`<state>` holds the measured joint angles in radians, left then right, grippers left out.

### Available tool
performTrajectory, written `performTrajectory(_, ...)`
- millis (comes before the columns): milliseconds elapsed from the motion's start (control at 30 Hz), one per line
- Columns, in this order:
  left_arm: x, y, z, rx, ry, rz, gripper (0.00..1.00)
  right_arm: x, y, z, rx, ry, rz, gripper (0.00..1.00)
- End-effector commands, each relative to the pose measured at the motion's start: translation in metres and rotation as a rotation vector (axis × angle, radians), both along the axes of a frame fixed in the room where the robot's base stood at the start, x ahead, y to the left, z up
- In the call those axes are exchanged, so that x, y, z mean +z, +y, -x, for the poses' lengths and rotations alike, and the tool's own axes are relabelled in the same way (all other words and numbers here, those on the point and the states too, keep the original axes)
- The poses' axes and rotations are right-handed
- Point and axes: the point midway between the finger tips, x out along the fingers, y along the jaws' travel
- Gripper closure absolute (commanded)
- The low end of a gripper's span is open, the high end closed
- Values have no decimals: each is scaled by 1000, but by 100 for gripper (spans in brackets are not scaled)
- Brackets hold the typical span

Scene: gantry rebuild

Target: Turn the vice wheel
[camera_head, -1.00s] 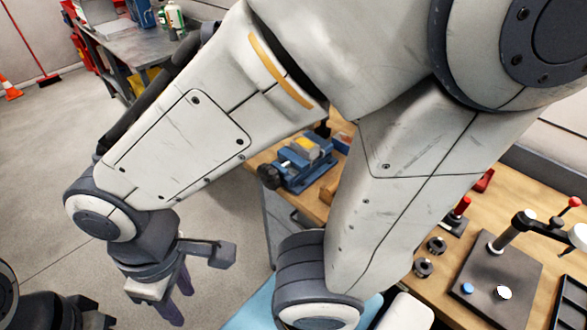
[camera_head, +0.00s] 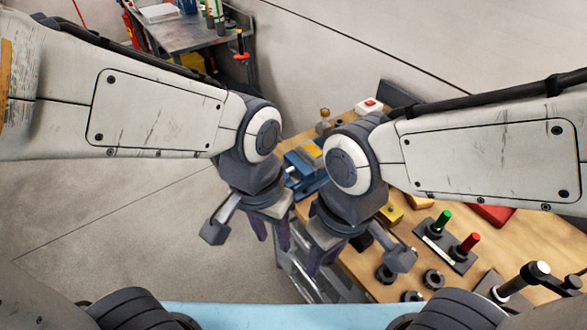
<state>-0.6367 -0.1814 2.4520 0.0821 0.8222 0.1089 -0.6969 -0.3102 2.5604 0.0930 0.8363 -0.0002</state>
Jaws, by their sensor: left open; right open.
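The blue vice (camera_head: 308,186) sits on the wooden bench behind my two wrists, with a yellow part (camera_head: 312,151) showing at its top. Much of the vice is covered by my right wrist and partly by my left one. I cannot make out its wheel clearly; it is hidden or lost in the dark parts between the wrists. My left gripper (camera_head: 270,233) is open and empty, pointing down in front and to the left of the vice. My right gripper (camera_head: 323,260) is open and empty, pointing down near the bench's front left edge.
On the bench (camera_head: 357,268) stand a white box with a red button (camera_head: 369,106), a yellow block (camera_head: 391,213), a holder with green and red handles (camera_head: 440,247), several dark rings and a lever stand (camera_head: 515,285). Grey floor lies open at left. Another workbench (camera_head: 190,36) stands behind.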

Motion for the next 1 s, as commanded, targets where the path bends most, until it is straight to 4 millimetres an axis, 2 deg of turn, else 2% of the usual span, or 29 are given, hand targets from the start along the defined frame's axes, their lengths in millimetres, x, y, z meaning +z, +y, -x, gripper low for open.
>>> performTrajectory(33,13,-5,-23,84,9,-10,57,16,0,0,1,0,0,57)
performTrajectory(167,20,-13,-95,353,24,-30,57,42,0,0,2,0,0,57)
performTrajectory(200,18,-13,-118,439,27,-34,57,49,0,0,3,0,0,57)
performTrajectory(300,7,-6,-170,644,36,-48,57,66,0,0,4,-1,-1,57)
performTrajectory(400,-9,5,-213,821,42,-57,57,80,0,0,5,-1,-1,57)
performTrajectory(500,-26,18,-243,959,46,-63,57,89,0,0,6,-1,-1,57)
performTrajectory(600,-40,27,-262,1047,46,-67,57,94,0,0,6,-1,0,57)
performTrajectory(700,-49,31,-270,1091,47,-69,57,97,0,0,7,-1,0,57)
performTrajectory(867,-64,32,-272,1106,50,-70,57,104,0,0,8,-1,0,57)
performTrajectory(1000,-89,32,-270,1104,52,-73,57,116,0,0,8,-1,0,57)
